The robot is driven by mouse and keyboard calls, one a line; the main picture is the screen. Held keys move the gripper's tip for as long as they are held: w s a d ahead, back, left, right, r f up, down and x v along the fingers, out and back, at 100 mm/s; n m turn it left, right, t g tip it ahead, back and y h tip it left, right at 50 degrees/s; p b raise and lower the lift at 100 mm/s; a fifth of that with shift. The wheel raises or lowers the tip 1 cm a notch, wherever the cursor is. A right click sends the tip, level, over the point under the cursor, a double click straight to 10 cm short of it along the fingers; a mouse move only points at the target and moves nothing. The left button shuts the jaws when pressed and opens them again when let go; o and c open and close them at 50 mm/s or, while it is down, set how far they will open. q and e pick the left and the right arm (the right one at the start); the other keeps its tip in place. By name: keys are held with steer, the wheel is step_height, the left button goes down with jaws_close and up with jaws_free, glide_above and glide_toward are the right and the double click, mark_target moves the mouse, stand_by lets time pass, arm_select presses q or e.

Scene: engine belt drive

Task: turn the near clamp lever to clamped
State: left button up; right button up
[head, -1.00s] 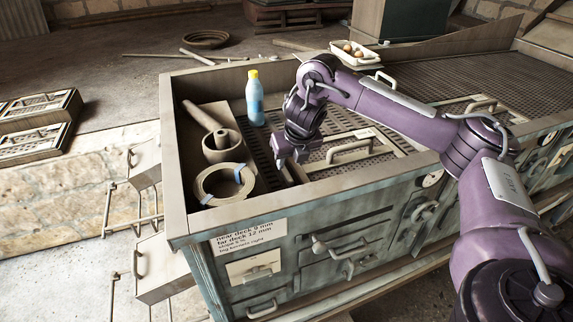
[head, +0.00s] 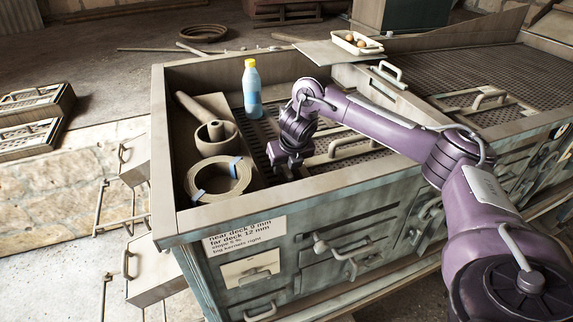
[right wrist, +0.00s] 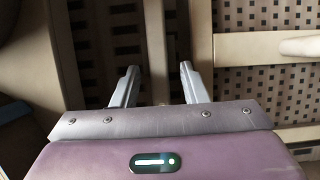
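My right gripper (head: 284,170) is down inside the near end of the machine's box, low over the slotted deck, right of the tape roll. In the right wrist view its two fingers (right wrist: 160,86) are apart, with a pale bar (right wrist: 156,45) running between them; I cannot tell whether they touch it. A lever with a round pale knob (head: 320,246) is on the front panel below the box's rim. A similar lever (head: 428,212) is farther right. I cannot tell which one is the near clamp lever or whether either is clamped. My left gripper is not in view.
The box's front rim (head: 290,199) lies close to my right gripper.

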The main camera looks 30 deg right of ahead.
jaws_close()
stand_by(0.3)
